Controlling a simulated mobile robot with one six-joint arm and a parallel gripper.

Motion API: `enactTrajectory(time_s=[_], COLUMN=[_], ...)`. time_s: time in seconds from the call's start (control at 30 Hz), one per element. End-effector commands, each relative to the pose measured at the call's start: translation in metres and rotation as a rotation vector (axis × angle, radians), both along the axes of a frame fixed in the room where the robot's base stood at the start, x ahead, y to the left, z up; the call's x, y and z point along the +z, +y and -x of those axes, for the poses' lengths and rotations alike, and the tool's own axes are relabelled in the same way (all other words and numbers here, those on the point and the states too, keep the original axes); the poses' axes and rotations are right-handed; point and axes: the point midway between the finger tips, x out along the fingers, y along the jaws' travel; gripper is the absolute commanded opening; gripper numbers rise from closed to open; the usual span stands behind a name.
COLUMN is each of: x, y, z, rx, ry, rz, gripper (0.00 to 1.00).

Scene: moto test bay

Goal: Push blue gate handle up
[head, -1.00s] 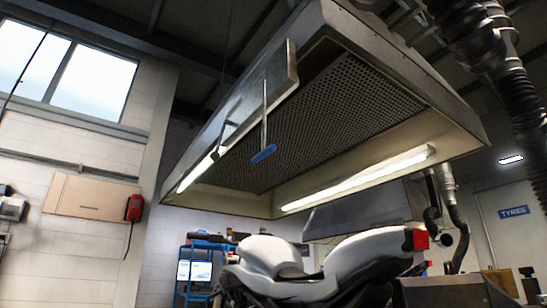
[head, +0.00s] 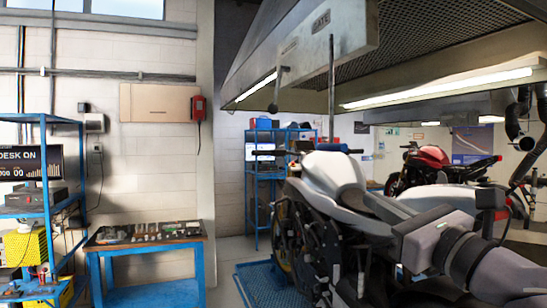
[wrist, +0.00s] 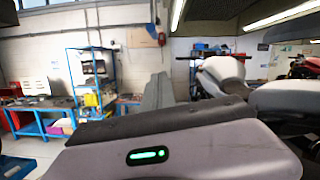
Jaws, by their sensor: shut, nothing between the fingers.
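The gate panel (head: 322,32), marked GATE, is on the side of the extraction hood, upper right of centre in the head view. A dark rod hangs from it, and the blue gate handle (head: 332,147) is at its lower end, small and low above the motorcycle's bars. I cannot make out the handle in the wrist view. My gripper (wrist: 158,78) is shut and empty, its grey fingers pointing away from the wrist camera. My arm fills the lower right of the head view, apart from the handle.
A second, shorter lever with a dark knob (head: 272,108) hangs left of the rod. A white motorcycle (head: 335,185) stands below the handle. The hood (head: 440,45) overhangs at upper right. A blue bench (head: 145,246) with tools is at left. Floor shows between bench and motorcycle.

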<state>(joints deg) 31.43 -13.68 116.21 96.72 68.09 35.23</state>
Motion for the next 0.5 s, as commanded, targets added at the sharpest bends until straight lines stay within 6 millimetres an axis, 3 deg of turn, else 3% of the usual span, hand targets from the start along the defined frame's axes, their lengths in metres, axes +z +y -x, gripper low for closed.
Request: enactTrajectory(time_s=[0.17, 0.5], x=[0.002, 0.019], y=[0.003, 0.027], z=[-0.005, -0.067], rx=[0.003, 0.005], ry=[0.000, 0.001], rz=[0.002, 0.002], gripper=[0.00, 0.00])
